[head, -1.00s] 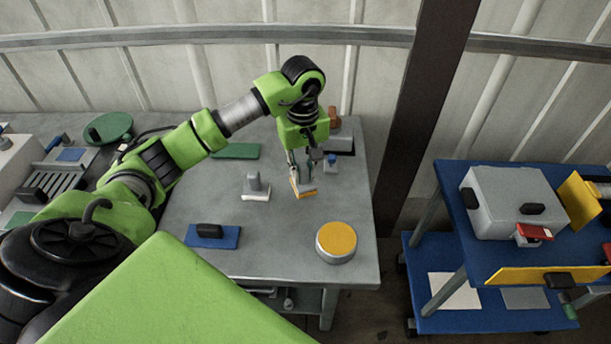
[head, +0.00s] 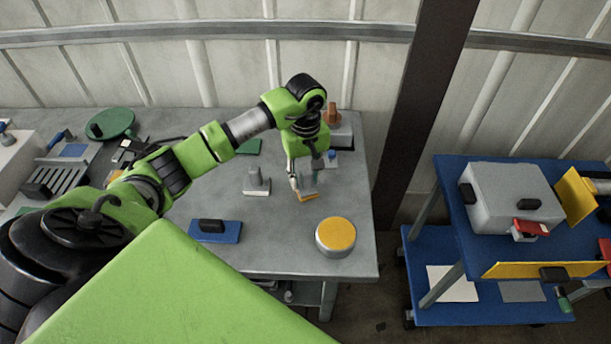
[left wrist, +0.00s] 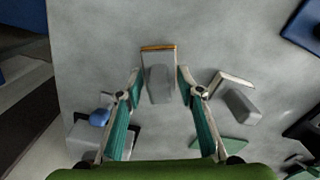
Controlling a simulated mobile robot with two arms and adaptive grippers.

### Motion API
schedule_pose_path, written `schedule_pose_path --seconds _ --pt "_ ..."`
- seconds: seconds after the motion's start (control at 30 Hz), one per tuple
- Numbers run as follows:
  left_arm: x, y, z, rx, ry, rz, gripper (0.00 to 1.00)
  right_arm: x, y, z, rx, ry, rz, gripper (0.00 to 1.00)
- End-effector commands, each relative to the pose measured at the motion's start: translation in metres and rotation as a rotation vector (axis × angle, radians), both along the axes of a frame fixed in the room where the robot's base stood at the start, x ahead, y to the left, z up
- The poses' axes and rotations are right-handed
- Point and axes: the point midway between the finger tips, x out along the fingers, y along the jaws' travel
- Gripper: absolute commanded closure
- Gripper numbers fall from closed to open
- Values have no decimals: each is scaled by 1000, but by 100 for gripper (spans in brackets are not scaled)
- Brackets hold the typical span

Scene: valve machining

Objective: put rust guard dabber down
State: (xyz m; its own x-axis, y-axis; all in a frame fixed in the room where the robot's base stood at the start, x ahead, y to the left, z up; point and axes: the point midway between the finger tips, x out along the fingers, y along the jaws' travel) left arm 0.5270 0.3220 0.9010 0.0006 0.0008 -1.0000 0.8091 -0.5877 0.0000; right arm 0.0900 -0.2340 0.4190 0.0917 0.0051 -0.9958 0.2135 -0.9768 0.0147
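The rust guard dabber, which I take to be the grey-handled block with an orange-yellow pad edge (head: 308,188), stands on the grey workbench (head: 270,250), pad side down. In the left wrist view the dabber (left wrist: 158,82) sits between the fingers. My left gripper (left wrist: 160,82) is open around it, with a narrow gap on each side. In the head view my left gripper (head: 305,178) reaches down at the dabber, and one finger is partly hidden. My right gripper is not in view.
A similar grey block with a white pad (head: 257,184) stands left of the dabber. A yellow-topped round tin (head: 335,237) and a blue block with black handle (head: 215,231) are nearer. A brown bottle (head: 333,113) is behind. A blue cart (head: 450,172) stands right.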

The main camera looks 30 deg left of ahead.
Motion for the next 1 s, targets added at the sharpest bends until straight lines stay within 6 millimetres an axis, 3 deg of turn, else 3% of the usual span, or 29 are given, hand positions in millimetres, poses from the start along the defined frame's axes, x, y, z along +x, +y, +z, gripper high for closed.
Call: schedule_pose_path --seconds 0.3,0.37,0.8,1.0 --pt "0 0 6 -1 1 0 66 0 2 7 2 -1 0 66" --pt "1 1 11 1 -3 0 66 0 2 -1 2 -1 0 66" --pt "1 0 100 2 -4 0 66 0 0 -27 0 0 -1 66" --pt "0 0 120 0 0 0 66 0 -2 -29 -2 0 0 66"
